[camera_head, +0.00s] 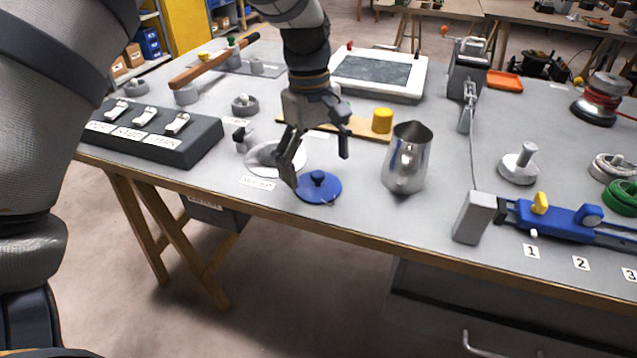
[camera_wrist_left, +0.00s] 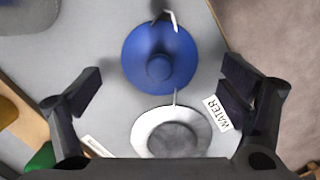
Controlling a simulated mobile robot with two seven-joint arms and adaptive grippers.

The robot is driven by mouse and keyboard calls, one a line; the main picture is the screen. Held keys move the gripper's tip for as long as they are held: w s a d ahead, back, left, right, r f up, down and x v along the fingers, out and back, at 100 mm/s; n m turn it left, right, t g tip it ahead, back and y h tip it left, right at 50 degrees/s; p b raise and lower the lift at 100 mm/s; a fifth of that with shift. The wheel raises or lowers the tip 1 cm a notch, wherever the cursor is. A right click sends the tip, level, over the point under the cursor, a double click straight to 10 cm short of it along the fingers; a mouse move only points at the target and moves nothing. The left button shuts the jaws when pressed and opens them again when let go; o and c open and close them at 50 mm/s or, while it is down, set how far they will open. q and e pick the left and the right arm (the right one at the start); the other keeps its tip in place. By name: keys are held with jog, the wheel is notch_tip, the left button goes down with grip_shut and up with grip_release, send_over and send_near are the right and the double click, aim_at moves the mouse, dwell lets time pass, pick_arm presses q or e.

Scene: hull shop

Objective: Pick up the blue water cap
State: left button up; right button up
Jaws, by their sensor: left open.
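The blue water cap (camera_head: 318,188) is a round disc with a small knob on top, lying near the front edge of the table. In the left wrist view the cap (camera_wrist_left: 159,62) shows from above, ahead of the fingers. My left gripper (camera_head: 316,168) is open and empty, just above and behind the cap, partly in front of it in the head view. In the wrist view its fingers (camera_wrist_left: 160,95) stand wide apart. A white ring with a grey centre (camera_wrist_left: 171,133) lies beside the cap, with a WATER label (camera_wrist_left: 222,113) next to it. My right gripper is not in view.
A metal pitcher (camera_head: 406,160) stands close to the right of the cap. A yellow cylinder (camera_head: 382,120) is behind it. A dark switch box (camera_head: 152,133) is to the left. A blue clamp tool (camera_head: 555,219) and a grey block (camera_head: 474,217) are at the right.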

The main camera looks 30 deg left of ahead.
aim_at(318, 181)
pick_arm(q)
notch_tip(318, 181, down, 3)
jog(key=shift+d+r, duration=0.15)
jog(key=shift+r, duration=0.05)
jog(key=c, duration=1.5)
jog(key=shift+s, duration=0.1)
jog(key=c, duration=0.5)
jog(key=shift+f, duration=0.1)
